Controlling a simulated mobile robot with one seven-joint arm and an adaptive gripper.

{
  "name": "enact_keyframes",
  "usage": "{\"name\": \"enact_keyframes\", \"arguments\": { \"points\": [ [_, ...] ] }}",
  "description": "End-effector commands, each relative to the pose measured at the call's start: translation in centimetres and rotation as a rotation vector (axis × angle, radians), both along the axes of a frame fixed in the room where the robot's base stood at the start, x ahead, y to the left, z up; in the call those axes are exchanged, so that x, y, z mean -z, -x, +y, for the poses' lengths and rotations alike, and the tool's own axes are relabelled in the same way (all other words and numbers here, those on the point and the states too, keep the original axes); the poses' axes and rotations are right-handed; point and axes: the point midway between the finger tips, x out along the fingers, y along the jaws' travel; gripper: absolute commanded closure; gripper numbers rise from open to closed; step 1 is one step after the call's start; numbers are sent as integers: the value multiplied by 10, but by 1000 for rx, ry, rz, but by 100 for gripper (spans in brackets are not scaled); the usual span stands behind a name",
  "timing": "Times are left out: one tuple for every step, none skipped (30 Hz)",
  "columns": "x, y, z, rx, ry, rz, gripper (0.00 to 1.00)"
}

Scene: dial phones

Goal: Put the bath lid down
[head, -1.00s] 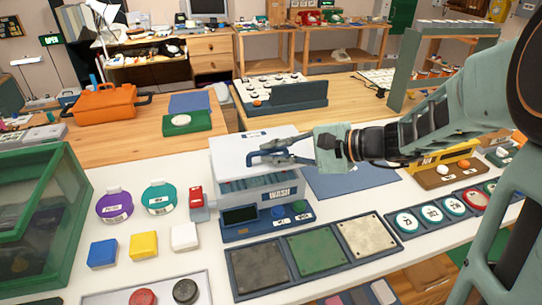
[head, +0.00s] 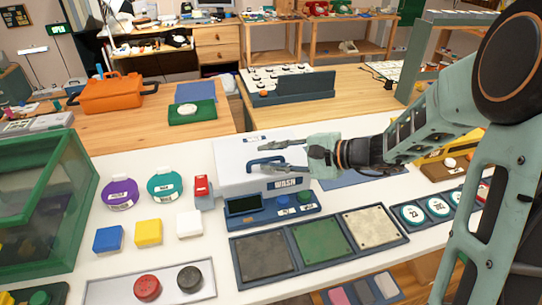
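The wash bath (head: 235,186) is a white box with a "WASH" label on its front, standing on the white table. Its white lid (head: 232,150) lies down over the top, and the inside of the bath is hidden. The lid's blue handle (head: 263,161) stands up near the middle. My gripper (head: 259,158) reaches in from the right at the handle. Its two fingers are spread apart, one on the far side and one on the near side of the handle, and do not appear to squeeze it.
A blue control panel (head: 265,208) with a dark screen sits in front of the bath. A red-topped block (head: 202,188) stands close on its left. Three coloured plates (head: 322,240) lie in front. A blue mat (head: 350,180) lies to the right, under my arm.

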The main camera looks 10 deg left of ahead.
Motion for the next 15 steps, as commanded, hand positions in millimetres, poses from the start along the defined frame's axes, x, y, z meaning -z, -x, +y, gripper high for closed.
{"name": "enact_keyframes", "arguments": {
  "points": [
    [-1,0,0,-1,-1,-1,73],
    [-1,0,0,-1,-1,-1,73],
    [-1,0,0,0,-2,-1,73],
    [-1,0,0,0,-2,-1,73],
    [-1,0,0,0,-2,-1,73],
    [-1,0,0,0,-2,-1,73],
    [-1,0,0,0,-2,-1,73],
    [-2,0,0,0,-2,-1,73],
    [-2,0,-1,0,-1,-2,73],
    [-3,0,-3,0,-2,-3,73],
    [-4,0,-4,0,-2,-3,73],
    [-6,2,-8,0,-2,-3,73],
    [-7,2,-12,1,-2,-3,73],
    [-9,3,-16,3,-1,-4,73],
    [-12,5,-23,4,-2,-3,73]
  ]
}}
